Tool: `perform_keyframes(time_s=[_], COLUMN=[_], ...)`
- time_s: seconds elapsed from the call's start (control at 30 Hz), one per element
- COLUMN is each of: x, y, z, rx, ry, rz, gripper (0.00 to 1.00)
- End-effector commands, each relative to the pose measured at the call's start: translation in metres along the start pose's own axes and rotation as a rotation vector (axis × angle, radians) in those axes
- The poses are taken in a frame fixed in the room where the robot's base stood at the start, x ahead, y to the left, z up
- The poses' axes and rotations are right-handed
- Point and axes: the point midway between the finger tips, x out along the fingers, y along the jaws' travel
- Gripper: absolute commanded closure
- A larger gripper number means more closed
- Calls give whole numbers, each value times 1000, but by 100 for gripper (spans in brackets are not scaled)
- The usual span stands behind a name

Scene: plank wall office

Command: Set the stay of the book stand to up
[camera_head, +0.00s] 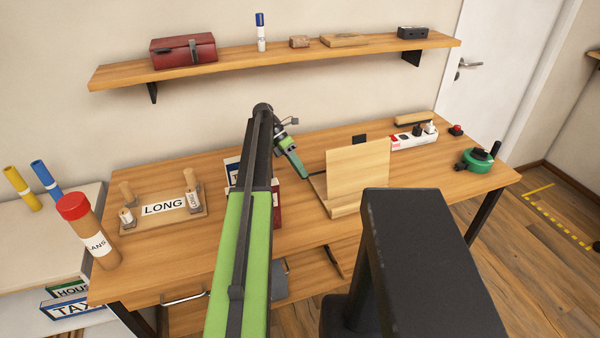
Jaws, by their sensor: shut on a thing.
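The book stand (357,172) is light wood, right of centre on the desk, with its board raised and a ledge along its front foot. Its stay is mostly hidden behind the board; a thin dark bar shows at the board's left edge. My gripper (303,172) reaches down just left of the board, close to that bar. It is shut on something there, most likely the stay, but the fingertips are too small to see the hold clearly.
The desk (440,188) also holds a power strip (412,137), a green round device (478,160), a wooden LONG sign rack (163,208) and a red-capped tube (88,230). Books stand behind my arm. A wall shelf (270,57) runs above.

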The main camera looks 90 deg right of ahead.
Motion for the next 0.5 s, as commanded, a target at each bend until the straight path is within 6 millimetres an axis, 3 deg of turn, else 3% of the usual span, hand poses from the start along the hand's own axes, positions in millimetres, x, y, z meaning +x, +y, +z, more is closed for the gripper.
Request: perform_keyframes(time_s=[0.37, 0.4, 0.5], x=[-5, -5, -6], y=[0, 1, 1], z=[-7, -7, -9], rx=[-6, -6, -8], ry=[-11, -12, -12], rz=[-2, -2, -1], gripper=[100, 78, 72])
